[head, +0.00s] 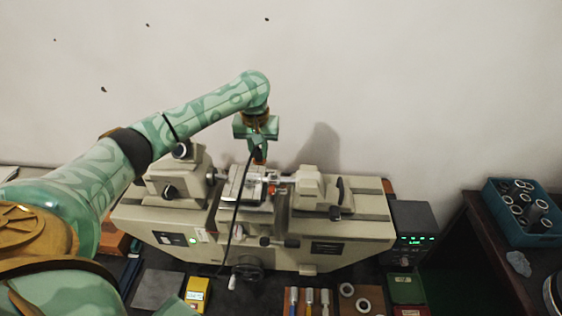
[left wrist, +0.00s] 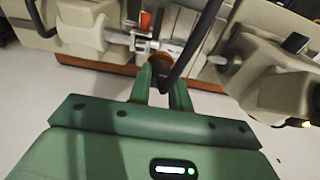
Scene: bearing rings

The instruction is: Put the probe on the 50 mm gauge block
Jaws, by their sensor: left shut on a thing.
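My left gripper (head: 259,157) comes down from above at the back of the measuring machine's stage. The cable loops past the fingers in the left wrist view (left wrist: 195,48) and hangs over the machine's front in the head view. The stage (head: 233,185) between the two heads carries small bright metal parts. I cannot tell which is the 50 mm gauge block. My right gripper is out of view.
The machine's left head (head: 175,180) and right head (head: 318,187) flank the stage closely. In front lie a yellow instrument (head: 197,292), a dark plate (head: 158,288) and handled tools (head: 309,298). A display box (head: 413,222) and a blue crate of rings (head: 498,210) stand right.

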